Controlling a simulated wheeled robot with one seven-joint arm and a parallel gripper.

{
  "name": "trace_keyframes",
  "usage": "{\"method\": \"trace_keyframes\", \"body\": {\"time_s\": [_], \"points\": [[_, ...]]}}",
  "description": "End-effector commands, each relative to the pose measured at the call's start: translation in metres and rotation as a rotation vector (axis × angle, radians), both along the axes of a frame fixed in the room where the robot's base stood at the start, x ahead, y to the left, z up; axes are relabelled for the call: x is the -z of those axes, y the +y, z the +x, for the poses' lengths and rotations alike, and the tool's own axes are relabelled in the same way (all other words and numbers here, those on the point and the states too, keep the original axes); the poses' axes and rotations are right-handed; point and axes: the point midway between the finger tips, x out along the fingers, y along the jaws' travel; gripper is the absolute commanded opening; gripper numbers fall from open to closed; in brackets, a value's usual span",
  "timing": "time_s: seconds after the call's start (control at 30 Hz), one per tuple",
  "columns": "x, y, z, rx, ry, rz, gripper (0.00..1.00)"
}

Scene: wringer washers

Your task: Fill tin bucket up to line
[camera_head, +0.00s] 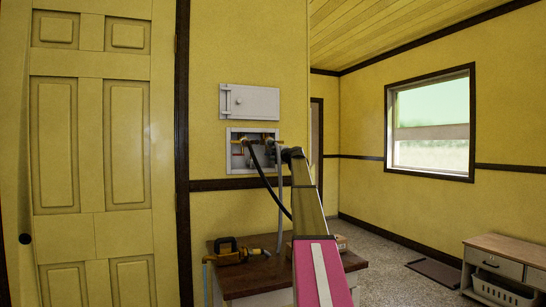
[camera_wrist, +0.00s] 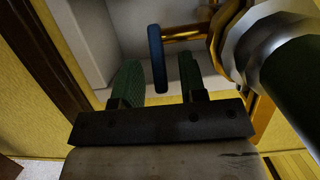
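No tin bucket or fill line shows in either view. An open wall box (camera_head: 231,163) with brass valves and hoses is set in the yellow wall. In the wrist view, a blue valve handle (camera_wrist: 157,58) on a brass stem lies ahead of and between my gripper's green fingers. My gripper (camera_wrist: 160,82) is open, with gaps on both sides of the handle. In the head view, my gripper (camera_head: 282,150) is at the box's right side, its fingers too small to make out. A silver hose fitting (camera_wrist: 240,45) is close on the right.
A dark hose (camera_head: 268,180) and a grey hose (camera_head: 280,205) hang from the box. Below, a wooden table (camera_head: 250,284) bears a yellow and black tool (camera_head: 237,254). A low cabinet (camera_head: 500,262) with a white basket (camera_head: 501,291) stands far right. A door (camera_head: 95,150) is left.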

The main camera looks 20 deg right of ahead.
Motion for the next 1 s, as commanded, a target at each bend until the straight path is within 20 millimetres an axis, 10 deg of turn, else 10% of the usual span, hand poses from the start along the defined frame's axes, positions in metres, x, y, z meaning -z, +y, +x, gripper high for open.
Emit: {"method": "trace_keyframes", "body": {"time_s": [0.6, 1.0], "points": [[0.001, -0.032, -0.092, 0.001, 0.000, 0.000, 0.38], [0.000, -0.035, -0.096, 0.000, 0.000, 0.000, 0.38]]}}
